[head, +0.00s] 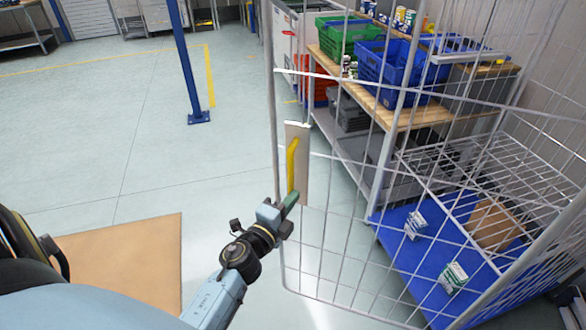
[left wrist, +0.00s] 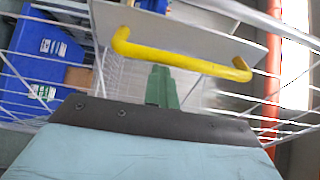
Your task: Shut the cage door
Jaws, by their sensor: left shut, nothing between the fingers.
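The cage door (head: 330,240) is a pale wire-mesh panel standing ajar on the near left side of the wire cage (head: 455,160). A beige plate on it carries a yellow handle (head: 292,165). The handle also shows large in the left wrist view (left wrist: 180,62), just ahead of my fingers. My left gripper (head: 289,203) is shut and empty, with its green fingertips close to the lower end of the handle. I cannot tell whether they touch it. My right gripper is not in view.
The cage has a blue base (head: 400,258) with small white boxes and a brown carton (head: 495,224) on it. Behind it stands a wooden-topped bench (head: 330,62) with green and blue totes. A blue post (head: 186,65) stands on open floor at left.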

